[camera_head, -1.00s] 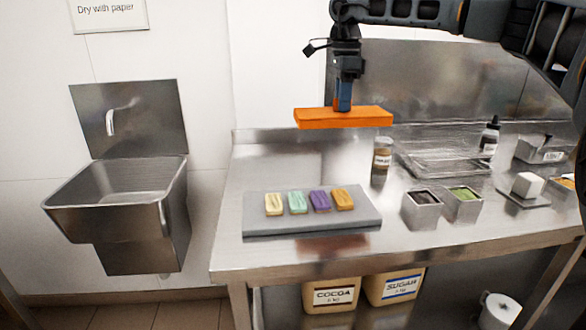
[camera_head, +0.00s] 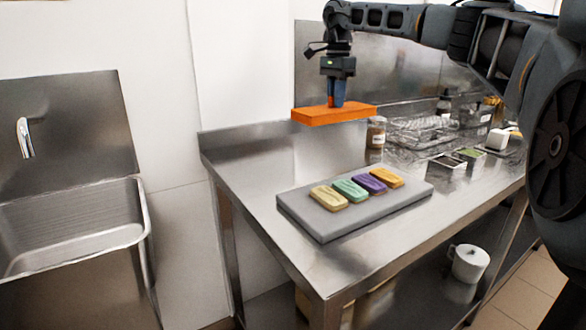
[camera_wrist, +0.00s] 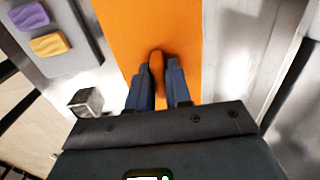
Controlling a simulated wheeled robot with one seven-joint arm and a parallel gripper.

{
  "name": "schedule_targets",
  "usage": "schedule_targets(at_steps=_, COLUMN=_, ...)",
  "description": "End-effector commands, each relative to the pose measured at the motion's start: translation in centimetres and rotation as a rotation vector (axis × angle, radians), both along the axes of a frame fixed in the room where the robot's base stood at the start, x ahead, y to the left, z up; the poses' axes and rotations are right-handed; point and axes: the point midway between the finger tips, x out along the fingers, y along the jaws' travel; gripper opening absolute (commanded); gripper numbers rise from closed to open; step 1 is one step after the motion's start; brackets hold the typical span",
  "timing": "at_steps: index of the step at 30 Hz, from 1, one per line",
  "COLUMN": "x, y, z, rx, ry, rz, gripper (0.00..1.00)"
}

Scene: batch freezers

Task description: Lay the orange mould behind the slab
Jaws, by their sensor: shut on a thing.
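My gripper (camera_head: 337,99) points down and is shut on the orange mould (camera_head: 313,116), a flat rectangular block. The mould is level and held in the air above the back part of the steel table. In the wrist view the mould (camera_wrist: 128,28) lies between the blue fingers (camera_wrist: 160,88). The grey slab (camera_head: 335,226) lies on the table, nearer to me than the mould. In the wrist view the slab (camera_wrist: 85,58) shows at the left, partly cut off. The mould's underside is hidden.
Yellow (camera_head: 329,198), green (camera_head: 350,190), purple (camera_head: 371,183) and orange-yellow (camera_head: 388,178) bars lie on the slab. A jar (camera_head: 376,132) stands at the back, right of the mould. Metal containers (camera_head: 447,166) stand further right. Bare table (camera_head: 250,165) shows behind the slab, before the back upstand.

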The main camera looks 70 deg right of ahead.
Motion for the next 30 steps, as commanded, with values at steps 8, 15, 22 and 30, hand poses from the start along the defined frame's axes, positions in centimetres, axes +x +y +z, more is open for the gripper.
schedule_targets(at_steps=8, x=2.0, y=2.1, z=-2.1, rx=0.003, ry=0.0, rz=0.016, gripper=0.0)
schedule_targets(at_steps=15, x=5.4, y=5.8, z=-5.0, rx=0.002, ry=-0.001, rz=0.014, gripper=0.0)
schedule_targets(at_steps=22, x=7.5, y=8.1, z=-6.9, rx=0.0, ry=0.0, rz=0.011, gripper=0.0)
schedule_targets(at_steps=30, x=7.8, y=8.5, z=-8.7, rx=0.003, ry=0.0, rz=0.008, gripper=0.0)
